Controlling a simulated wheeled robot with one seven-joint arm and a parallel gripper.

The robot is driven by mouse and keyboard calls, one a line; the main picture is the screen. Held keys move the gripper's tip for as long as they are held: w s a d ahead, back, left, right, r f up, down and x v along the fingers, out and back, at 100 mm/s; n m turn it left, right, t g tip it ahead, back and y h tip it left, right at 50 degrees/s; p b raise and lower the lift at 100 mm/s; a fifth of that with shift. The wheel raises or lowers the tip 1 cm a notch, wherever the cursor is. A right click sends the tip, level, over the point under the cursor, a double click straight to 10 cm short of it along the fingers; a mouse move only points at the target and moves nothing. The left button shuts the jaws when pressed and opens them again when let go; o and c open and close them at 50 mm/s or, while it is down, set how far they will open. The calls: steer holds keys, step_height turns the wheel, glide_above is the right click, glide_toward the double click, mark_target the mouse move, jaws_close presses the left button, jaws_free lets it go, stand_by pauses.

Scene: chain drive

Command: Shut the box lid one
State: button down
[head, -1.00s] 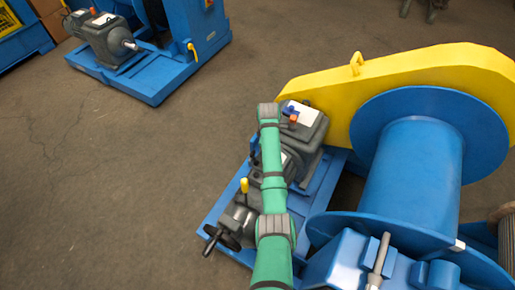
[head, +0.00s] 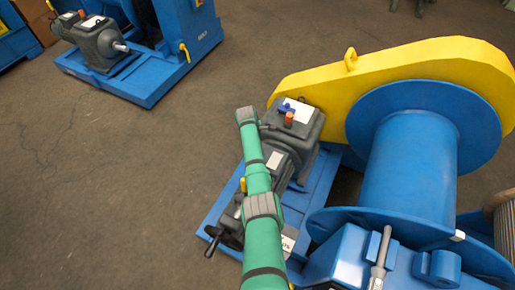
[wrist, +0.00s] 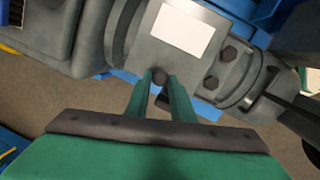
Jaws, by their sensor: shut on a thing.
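My gripper (wrist: 160,98) shows in the wrist view, with two green fingers close together on a small dark round knob (wrist: 159,76). The knob is at the side of a grey cylindrical housing (wrist: 140,50) with a blank white label. In the head view my green arm hides the gripper and the knob. A grey gearbox (head: 310,123) with a white plate, a blue lever and an orange cap on top stands beside the arm. I cannot make out which part is the box lid, or whether it is open.
A yellow chain guard (head: 300,85) and a large blue drum (head: 410,165) stand on the right. A crank handle (head: 212,240) sticks out at lower left of the blue base. Another blue machine (head: 190,50) stands at upper left. The brown floor on the left is clear.

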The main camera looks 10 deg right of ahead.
steer(key=shift+w+a, duration=0.35)
steer(key=c, duration=1.6)
jaws_free()
steer(key=shift+c, duration=0.2)
steer(key=shift+o, duration=0.3)
steer(key=shift+d, duration=0.1)
steer(key=shift+w, duration=0.1)
steer(key=shift+d+r, duration=0.15)
steer(key=shift+d, duration=0.1)
step_height(320, 180, up, 10)
steer(key=a, duration=0.2)
steer(key=shift+s+a, duration=0.15)
steer(key=shift+s, duration=0.25)
steer(key=shift+w+r, duration=0.1)
